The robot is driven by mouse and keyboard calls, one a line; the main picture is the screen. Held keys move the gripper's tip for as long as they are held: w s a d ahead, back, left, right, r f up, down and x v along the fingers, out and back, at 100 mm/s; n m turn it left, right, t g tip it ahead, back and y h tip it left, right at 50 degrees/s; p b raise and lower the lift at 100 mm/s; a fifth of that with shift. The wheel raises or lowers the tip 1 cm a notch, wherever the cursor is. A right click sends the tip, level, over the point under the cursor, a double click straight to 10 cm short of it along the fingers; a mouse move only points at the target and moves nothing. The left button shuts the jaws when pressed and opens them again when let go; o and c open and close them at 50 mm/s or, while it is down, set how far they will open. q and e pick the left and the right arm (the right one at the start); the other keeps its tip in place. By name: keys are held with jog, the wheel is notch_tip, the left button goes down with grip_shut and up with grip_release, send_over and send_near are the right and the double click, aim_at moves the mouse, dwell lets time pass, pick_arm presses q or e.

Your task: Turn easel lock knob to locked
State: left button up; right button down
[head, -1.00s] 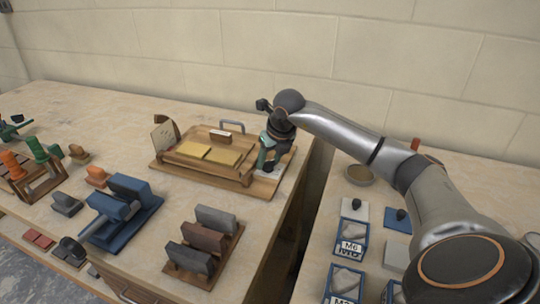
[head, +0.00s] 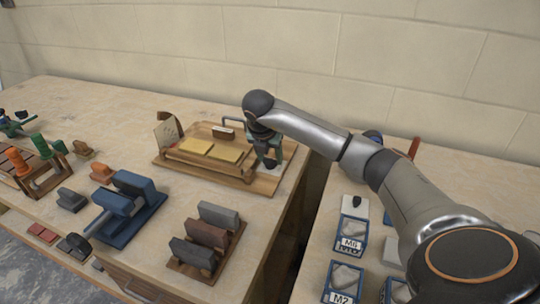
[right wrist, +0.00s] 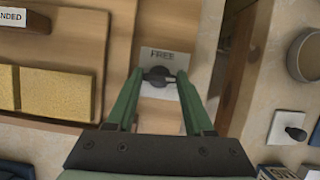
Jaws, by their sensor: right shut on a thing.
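The easel (head: 262,184) is a wooden board with a raised frame and two yellow blocks, near the back right of the left table. In the right wrist view, a dark lock knob (right wrist: 158,76) sits on a pale plate (right wrist: 164,58) marked "FREE". My right gripper (right wrist: 160,78) has its green fingers closed on the knob, one on each side. In the head view the right gripper (head: 270,158) comes down over the easel's right end, and the knob is hidden there. My left gripper is not in view.
A small sign (head: 223,133) and a grey handle (head: 233,120) stand at the easel's back. A blue stand (head: 128,212) and a rack of dark blocks (head: 208,236) are in front. Labelled tubs (head: 352,234) stand on the right table, across a gap.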

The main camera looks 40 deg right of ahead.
jog(key=shift+m, duration=0.5)
jog(key=shift+c, duration=2.1)
grip_release()
jog(key=shift+o, duration=0.7)
jog(key=shift+r, duration=0.2)
